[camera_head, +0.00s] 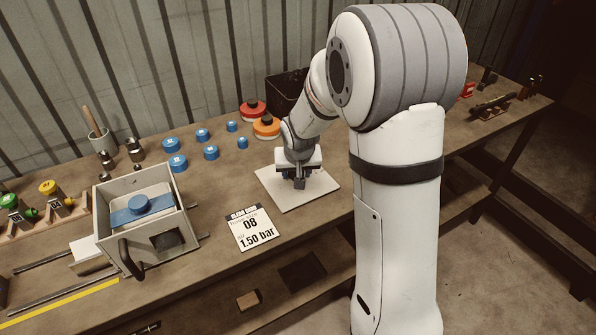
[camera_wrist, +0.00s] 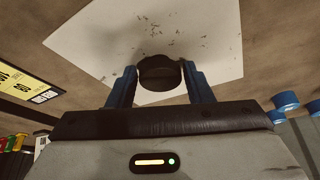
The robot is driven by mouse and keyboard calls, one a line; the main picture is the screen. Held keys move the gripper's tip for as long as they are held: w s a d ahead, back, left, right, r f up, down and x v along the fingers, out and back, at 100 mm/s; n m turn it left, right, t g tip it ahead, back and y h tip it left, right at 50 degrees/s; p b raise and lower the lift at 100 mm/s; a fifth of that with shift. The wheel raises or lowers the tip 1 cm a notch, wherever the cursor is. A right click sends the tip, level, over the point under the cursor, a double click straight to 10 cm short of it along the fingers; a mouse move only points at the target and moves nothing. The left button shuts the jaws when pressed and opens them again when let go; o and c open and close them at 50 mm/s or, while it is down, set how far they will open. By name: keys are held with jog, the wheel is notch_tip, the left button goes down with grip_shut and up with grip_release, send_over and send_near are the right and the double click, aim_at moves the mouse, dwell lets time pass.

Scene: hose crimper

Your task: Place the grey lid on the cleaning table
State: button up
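The flat, light grey square plate, which I take for the grey lid (camera_head: 318,186), lies on or just above the wooden bench, right of the white card. In the wrist view the lid (camera_wrist: 90,45) has dark specks on its face. A dark round knob (camera_wrist: 160,72) stands over it. My gripper (camera_head: 299,181) points down over the lid. In the wrist view its blue fingers (camera_wrist: 160,80) stand on both sides of the knob, very near it. I cannot tell whether they press on it. I cannot tell which surface is the cleaning table.
An open grey box (camera_head: 113,200) with a blue round part inside stands at left. A white card (camera_head: 249,228) lies at the bench's front edge. Several blue caps (camera_head: 211,152), orange discs (camera_head: 267,126) and a black bin (camera_head: 285,90) are behind.

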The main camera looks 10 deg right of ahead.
jog(key=o, duration=0.3)
jog(key=shift+r, duration=0.25)
jog(key=v, duration=1.2)
jog(key=s+d+g, duration=0.1)
jog(key=s+d, duration=0.2)
jog(key=s, duration=1.9)
jog(key=shift+s+r+n+g, duration=0.25)
jog(key=shift+r+n+g, duration=0.1)
jog(key=shift+n+g, duration=0.05)
jog(key=shift+d, duration=0.1)
